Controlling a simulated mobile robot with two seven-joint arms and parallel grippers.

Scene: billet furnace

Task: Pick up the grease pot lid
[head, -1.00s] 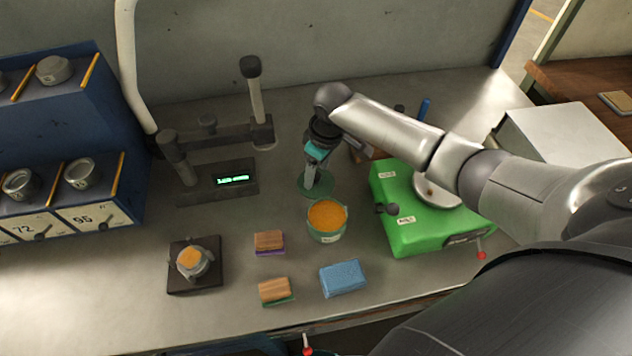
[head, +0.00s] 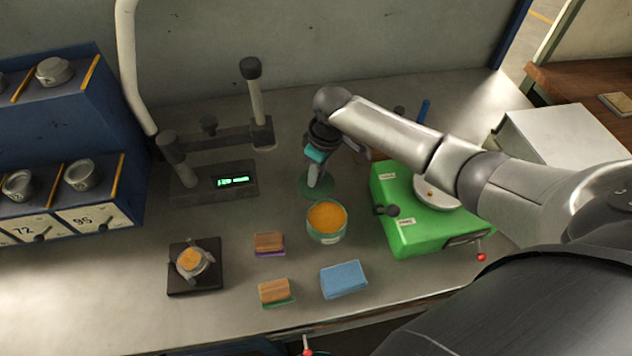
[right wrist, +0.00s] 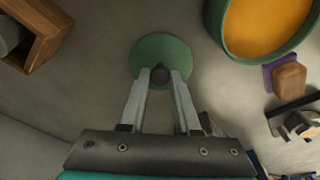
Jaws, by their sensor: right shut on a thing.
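The grease pot lid (right wrist: 160,48) is a green disc with a small dark knob in the middle. In the head view the lid (head: 314,188) lies at the bench behind the grease pot, partly hidden by my gripper. My right gripper (right wrist: 160,76) points down at it, its two fingers shut on the knob; it also shows in the head view (head: 314,180). The grease pot (head: 326,221) is a green open pot full of orange grease, apart from the lid. I cannot tell whether the lid touches the bench. My left gripper is out of view.
A green box machine (head: 425,236) stands to the right of the pot. A blue sponge (head: 344,279) and two wood-backed brushes (head: 270,243) lie in front. A dark stand with a lit display (head: 232,182) is at the left. A small black plate (head: 194,284) holds a cup.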

